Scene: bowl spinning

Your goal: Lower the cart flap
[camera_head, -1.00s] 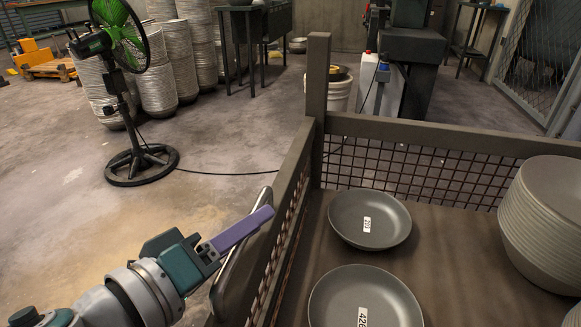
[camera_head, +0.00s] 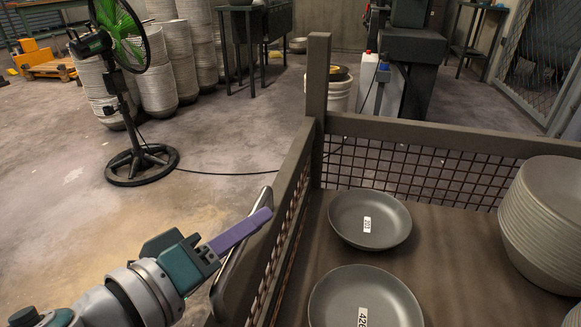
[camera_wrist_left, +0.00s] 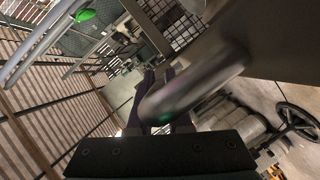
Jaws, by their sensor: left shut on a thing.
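The cart flap (camera_head: 249,262) is a dark panel outside the cart's left side, with a light metal edge or rail (camera_head: 230,272) along it. My left gripper (camera_head: 262,218) reaches in from the lower left, its purple finger lying across the flap's upper edge. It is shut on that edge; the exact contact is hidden. In the left wrist view, the purple fingers (camera_wrist_left: 160,80) sit behind a blurred, rounded dark bar (camera_wrist_left: 205,80), apparently part of the flap. The flap stands steeply beside the cart's mesh side. My right gripper is in neither view.
The cart (camera_head: 430,134) has mesh sides and holds two labelled grey bowls (camera_head: 370,219) (camera_head: 364,300) and a bowl stack (camera_head: 541,222). A green fan (camera_head: 130,100) stands on the floor at the left, its cable running right.

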